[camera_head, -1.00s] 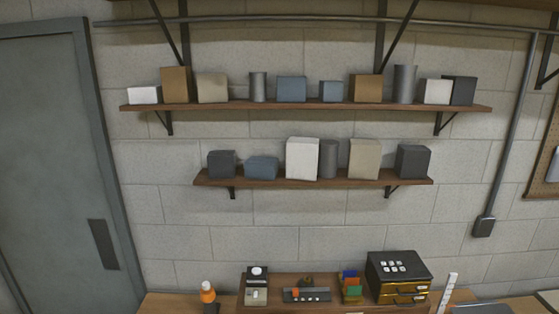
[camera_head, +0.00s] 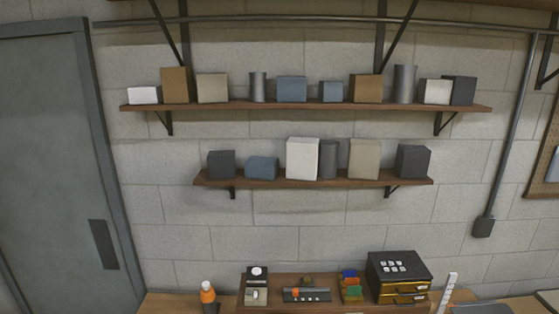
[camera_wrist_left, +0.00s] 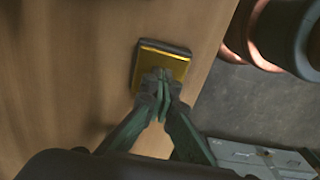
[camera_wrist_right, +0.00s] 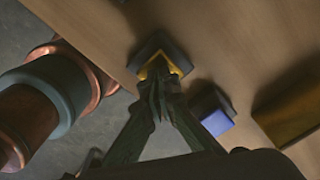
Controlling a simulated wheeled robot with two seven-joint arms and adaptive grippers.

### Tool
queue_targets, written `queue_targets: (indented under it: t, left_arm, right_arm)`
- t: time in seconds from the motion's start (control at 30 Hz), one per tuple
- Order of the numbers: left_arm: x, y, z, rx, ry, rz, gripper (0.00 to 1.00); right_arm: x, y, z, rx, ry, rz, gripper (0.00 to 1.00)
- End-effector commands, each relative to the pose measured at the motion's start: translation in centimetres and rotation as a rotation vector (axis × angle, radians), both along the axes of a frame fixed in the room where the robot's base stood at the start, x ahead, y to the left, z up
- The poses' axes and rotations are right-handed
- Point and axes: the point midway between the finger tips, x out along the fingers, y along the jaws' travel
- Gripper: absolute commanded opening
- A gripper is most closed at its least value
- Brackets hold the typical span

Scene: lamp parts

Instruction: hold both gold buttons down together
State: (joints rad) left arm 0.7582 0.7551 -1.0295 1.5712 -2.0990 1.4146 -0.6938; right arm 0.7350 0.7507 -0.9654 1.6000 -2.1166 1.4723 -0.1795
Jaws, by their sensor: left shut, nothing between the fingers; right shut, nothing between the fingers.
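In the left wrist view, a gold button (camera_wrist_left: 172,62) sits in a dark square housing on the wooden table (camera_wrist_left: 70,70). My left gripper (camera_wrist_left: 163,72) is shut, with its fingertips over the middle of the gold face, seemingly touching it. In the right wrist view, the other gold button (camera_wrist_right: 178,69) sits in a dark housing, partly hidden by my right gripper (camera_wrist_right: 157,76). That gripper is shut with its fingertips at the button. I cannot tell how far either button is pressed. Neither gripper shows in the head view.
A blue block (camera_wrist_right: 212,108) stands beside the right button, with a gold-brown object (camera_wrist_right: 290,108) farther right. Copper and grey cylindrical things (camera_wrist_right: 60,85) lie beyond the table edge; similar ones (camera_wrist_left: 280,35) show in the left wrist view. The head view shows shelves (camera_head: 310,183) and a drawer box (camera_head: 398,270).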

Motion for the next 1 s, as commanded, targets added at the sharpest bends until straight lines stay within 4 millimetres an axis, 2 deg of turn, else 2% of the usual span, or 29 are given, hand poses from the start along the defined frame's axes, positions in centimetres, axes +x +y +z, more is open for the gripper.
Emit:
queue_targets:
  t: [0.03, 0.47, 1.0]
  left_arm:
    - [-0.4, 0.3, -0.6, 0.007, 0.009, 0.0, 0.0]
    - [-0.4, 0.3, -0.6, 0.007, 0.009, 0.0, 0.0]
    - [-0.5, 0.3, -0.6, 0.007, 0.01, 0.0, 0.0]
  right_arm:
    - [0.0, 0.0, -0.2, 0.0, 0.0, 0.0, 0.0]
    - [0.0, 0.0, -1.3, 0.0, 0.001, 0.0, 0.0]
    - [0.0, 0.0, -1.6, -0.001, 0.001, 0.0, 0.0]
